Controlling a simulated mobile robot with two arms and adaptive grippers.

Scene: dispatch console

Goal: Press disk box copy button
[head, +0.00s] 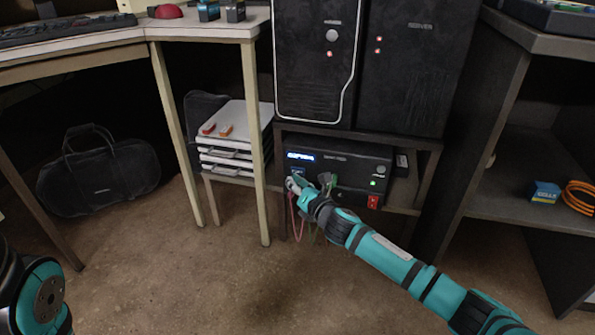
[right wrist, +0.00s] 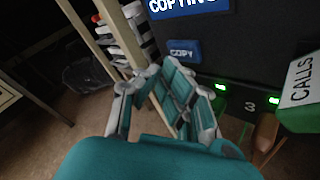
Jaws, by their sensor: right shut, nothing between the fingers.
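The disk box (head: 345,168) is a black unit on a low shelf, with a lit blue display (head: 300,156) at its upper left. In the right wrist view the display (right wrist: 188,6) reads "COPYING". The blue COPY button (right wrist: 184,51) sits below it on the black front; it also shows in the head view (head: 298,172). My right gripper (head: 292,183) is shut and empty, its tips just below the button; in the right wrist view its fingers (right wrist: 160,72) are close under it. I cannot tell whether they touch. My left gripper is out of view.
Cables with plugs (head: 328,182) hang from the box front, near my right gripper. Two black towers (head: 415,70) stand above. A table leg (head: 255,140) and stacked white trays (head: 235,145) are at left.

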